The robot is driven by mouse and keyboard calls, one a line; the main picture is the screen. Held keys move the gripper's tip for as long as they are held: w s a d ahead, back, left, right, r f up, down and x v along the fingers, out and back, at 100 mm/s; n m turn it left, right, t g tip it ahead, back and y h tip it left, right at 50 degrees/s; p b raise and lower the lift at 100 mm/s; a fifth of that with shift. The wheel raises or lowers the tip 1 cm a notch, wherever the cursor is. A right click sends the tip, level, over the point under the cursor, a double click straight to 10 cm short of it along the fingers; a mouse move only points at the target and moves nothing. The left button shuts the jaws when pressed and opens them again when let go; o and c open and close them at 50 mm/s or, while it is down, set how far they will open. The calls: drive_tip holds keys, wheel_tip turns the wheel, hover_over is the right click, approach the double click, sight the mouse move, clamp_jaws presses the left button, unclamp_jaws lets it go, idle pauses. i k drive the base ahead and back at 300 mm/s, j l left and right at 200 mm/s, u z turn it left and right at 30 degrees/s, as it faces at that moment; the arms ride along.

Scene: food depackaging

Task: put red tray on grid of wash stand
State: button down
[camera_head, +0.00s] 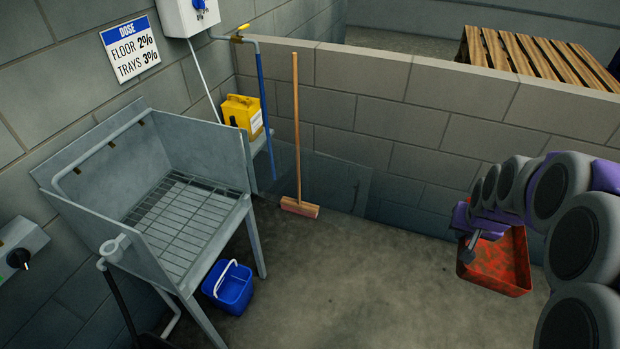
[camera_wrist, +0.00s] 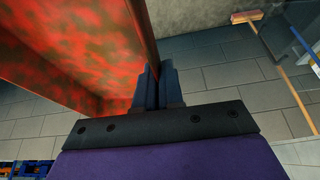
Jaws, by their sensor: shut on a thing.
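The red tray (camera_head: 507,262), stained with dark patches, hangs in the air at the right in the head view. My gripper (camera_head: 468,250) is shut on the tray's left edge. In the wrist view my gripper (camera_wrist: 156,92) pinches the wall of the red tray (camera_wrist: 70,45), which fills the upper left. The wash stand (camera_head: 120,190) is a grey metal basin on legs at the left in the head view. Its wire grid (camera_head: 185,222) is bare. The tray is well apart from the stand, across the floor to the right.
A blue bucket (camera_head: 230,287) stands on the floor by the stand's legs. A broom (camera_head: 297,150) leans upright at the low block wall (camera_head: 400,125). A yellow canister (camera_head: 242,114) and a blue hose pipe (camera_head: 262,110) are behind the stand. Open floor lies between.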

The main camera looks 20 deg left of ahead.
sight(185, 222)
drive_tip(key=i+l, duration=0.1)
drive_tip(key=i, duration=1.4)
drive_tip(key=u, duration=0.4)
drive_tip(key=i+u, duration=0.15)
drive_tip(key=u, duration=0.6)
drive_tip(key=i+l+u, duration=0.1)
drive_tip(key=u, duration=0.25)
